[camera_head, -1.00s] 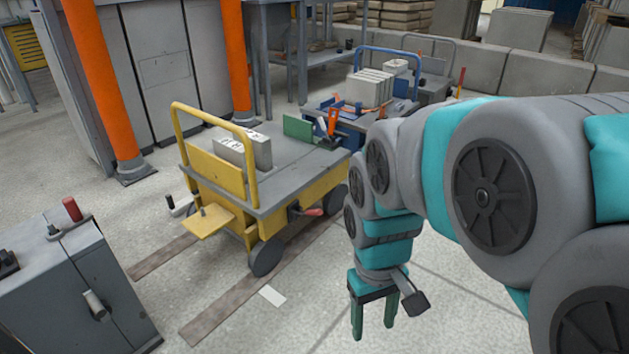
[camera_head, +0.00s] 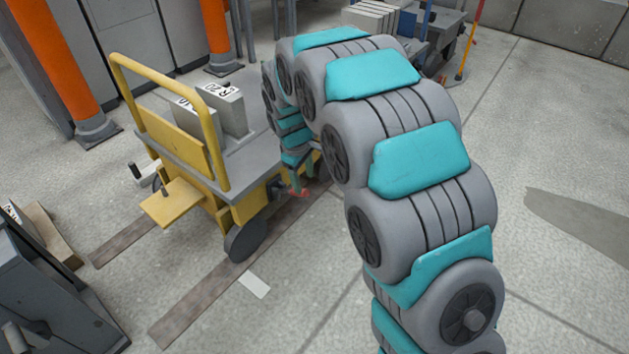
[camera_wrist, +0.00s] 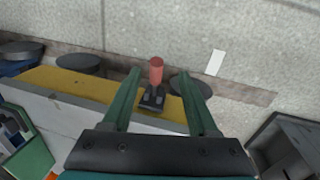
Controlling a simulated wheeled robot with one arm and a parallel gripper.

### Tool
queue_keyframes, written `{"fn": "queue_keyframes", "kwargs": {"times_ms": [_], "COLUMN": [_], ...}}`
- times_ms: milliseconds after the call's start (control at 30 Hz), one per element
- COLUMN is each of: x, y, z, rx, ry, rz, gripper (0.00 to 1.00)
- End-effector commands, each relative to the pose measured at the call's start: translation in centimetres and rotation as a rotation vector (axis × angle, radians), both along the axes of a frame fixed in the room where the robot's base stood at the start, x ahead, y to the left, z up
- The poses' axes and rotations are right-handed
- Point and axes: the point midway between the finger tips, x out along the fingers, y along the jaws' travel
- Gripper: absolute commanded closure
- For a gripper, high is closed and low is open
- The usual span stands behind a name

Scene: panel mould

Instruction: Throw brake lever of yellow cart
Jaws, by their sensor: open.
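The yellow cart (camera_head: 190,205) stands at left centre in the head view, with a tall yellow push handle and a grey deck. Its red-gripped brake lever (camera_head: 298,192) sticks out low on the side facing my arm. In the wrist view the lever's red grip (camera_wrist: 156,70) rises from a dark bracket beside the cart's yellow edge (camera_wrist: 75,84). My gripper (camera_wrist: 165,80) is open, with a green finger on each side of the lever in that view; I cannot tell how deep the lever sits between them. In the head view my gripper (camera_head: 298,182) is close to the lever, partly hidden by my arm.
Grey blocks (camera_head: 222,108) stand on the cart's deck. A blue cart (camera_head: 410,25) with pale slabs is behind. A grey cabinet (camera_head: 45,290) is at lower left, and orange posts (camera_head: 50,65) stand behind the cart. The floor at right is mostly clear.

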Motion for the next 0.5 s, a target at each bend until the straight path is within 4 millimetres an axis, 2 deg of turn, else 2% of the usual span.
{"fn": "queue_keyframes", "kwargs": {"times_ms": [100,267,500], "x": [0.5,0.6,1.0], "y": [0.6,0.5,0.1], "z": [-0.6,-1.4,-4.7], "rx": [-0.001,-0.002,-0.002], "ry": [-0.004,-0.002,-0.001], "rz": [0.018,0.018,0.017], "gripper": [0.41,0.41,0.41]}}
